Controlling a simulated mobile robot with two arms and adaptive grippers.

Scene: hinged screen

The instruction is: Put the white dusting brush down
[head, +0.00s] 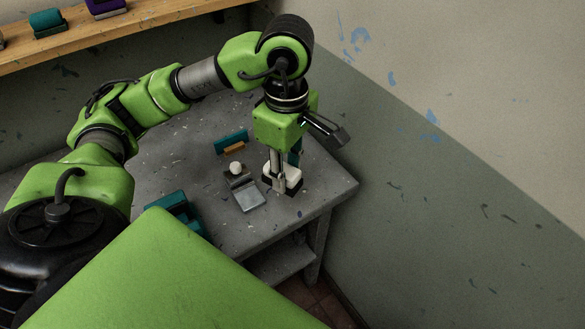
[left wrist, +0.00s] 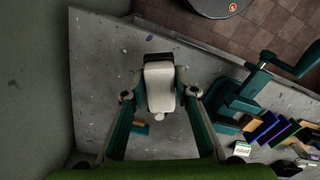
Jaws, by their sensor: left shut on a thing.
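The white dusting brush (head: 293,176), a pale block with a dark lower part, is at the right end of the grey table (head: 325,185). My left gripper (head: 279,184) points down and is shut on it. In the left wrist view the brush (left wrist: 159,88) sits between the two fingertips. The brush's underside is low over the tabletop; I cannot tell whether it touches. My right gripper is not in view.
A grey hinged plate (head: 249,195) lies left of the brush, with a white ball (head: 236,168) behind it. A teal and orange item (head: 232,142) stands farther back. A teal vise (left wrist: 238,100) and several coloured boxes (left wrist: 267,130) show in the wrist view. The table's right edge is close.

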